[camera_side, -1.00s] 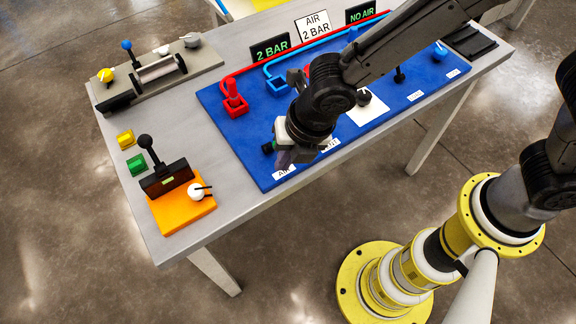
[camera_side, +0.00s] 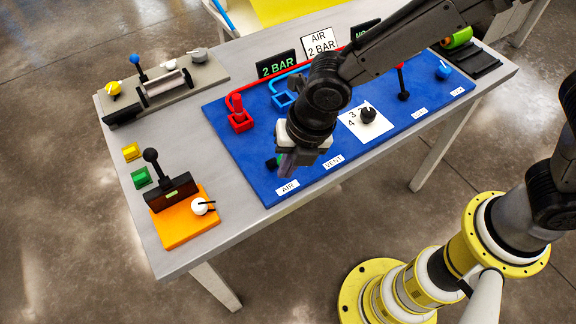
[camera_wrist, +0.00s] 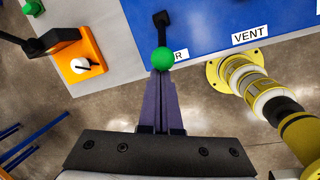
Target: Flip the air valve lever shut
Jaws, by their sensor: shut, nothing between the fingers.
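The air valve lever is a black handle (camera_wrist: 162,35) with a green ball knob (camera_wrist: 162,60) in the wrist view. Its black end lies on the blue panel (camera_wrist: 200,25), and the knob sits at the panel's edge, partly over the AIR label. My gripper (camera_wrist: 161,77) is shut and empty, its purple fingers pointing at the knob; whether they touch it is unclear. In the side view my gripper (camera_side: 288,168) is low over the panel's near left corner, above the AIR label (camera_side: 287,187).
An orange base (camera_side: 185,232) with a black lever and white knob stands left of the panel. A VENT label (camera_side: 333,161) and a numbered dial (camera_side: 367,115) lie to the right. Red and blue pipes run behind. Bare grey table lies between orange base and panel.

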